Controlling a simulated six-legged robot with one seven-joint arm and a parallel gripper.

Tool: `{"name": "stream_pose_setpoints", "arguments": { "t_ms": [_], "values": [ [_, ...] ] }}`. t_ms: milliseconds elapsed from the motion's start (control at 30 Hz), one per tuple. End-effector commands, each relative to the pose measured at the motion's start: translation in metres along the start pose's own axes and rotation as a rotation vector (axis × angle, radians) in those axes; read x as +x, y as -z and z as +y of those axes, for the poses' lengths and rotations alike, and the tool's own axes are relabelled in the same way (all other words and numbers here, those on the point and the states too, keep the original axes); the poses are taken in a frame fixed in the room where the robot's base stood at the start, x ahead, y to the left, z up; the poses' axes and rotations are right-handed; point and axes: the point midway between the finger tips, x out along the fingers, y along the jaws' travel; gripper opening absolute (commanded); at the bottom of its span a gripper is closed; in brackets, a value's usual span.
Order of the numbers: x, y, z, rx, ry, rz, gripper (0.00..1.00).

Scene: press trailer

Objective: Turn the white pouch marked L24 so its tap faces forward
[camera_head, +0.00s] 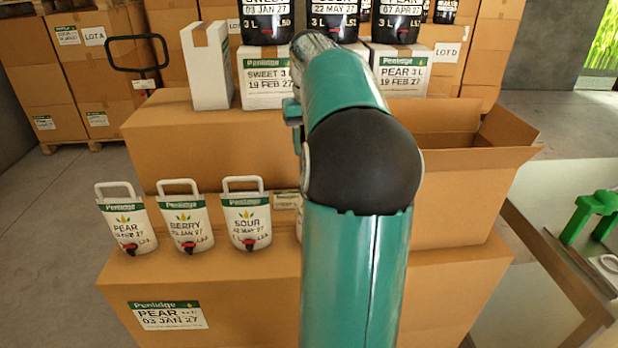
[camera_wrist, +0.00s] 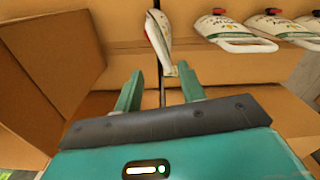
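In the wrist view a white pouch (camera_wrist: 158,42) stands edge-on, with a red spot on its left side. Its handle end lies by the tips of my gripper (camera_wrist: 160,82), which is open with a finger to either side. I cannot tell whether the fingers touch it. I cannot read L24 on it. In the head view this pouch and my gripper are mostly hidden behind my arm. White pouches marked PEAR (camera_head: 128,222), BERRY (camera_head: 187,218) and SOUR (camera_head: 246,215) stand in a row on the left, red taps facing the camera.
The pouches stand on a front cardboard box (camera_head: 250,290), with a higher box (camera_head: 210,140) behind. An open carton (camera_head: 460,190) is at right. Black pouches (camera_head: 333,20) stand on white cartons (camera_head: 265,80) at the back. A green object (camera_head: 598,208) sits far right.

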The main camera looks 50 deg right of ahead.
Motion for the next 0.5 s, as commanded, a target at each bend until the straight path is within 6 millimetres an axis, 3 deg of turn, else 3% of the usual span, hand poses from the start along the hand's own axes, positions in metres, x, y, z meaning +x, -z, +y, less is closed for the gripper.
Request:
{"name": "stream_pose_setpoints", "arguments": {
  "t_ms": [133,500],
  "values": [
    [0.001,0.000,0.001,-0.202,0.001,-0.001,0.40],
    [0.070,-0.001,0.000,-0.187,0.000,-0.003,0.40]
  ]
}}
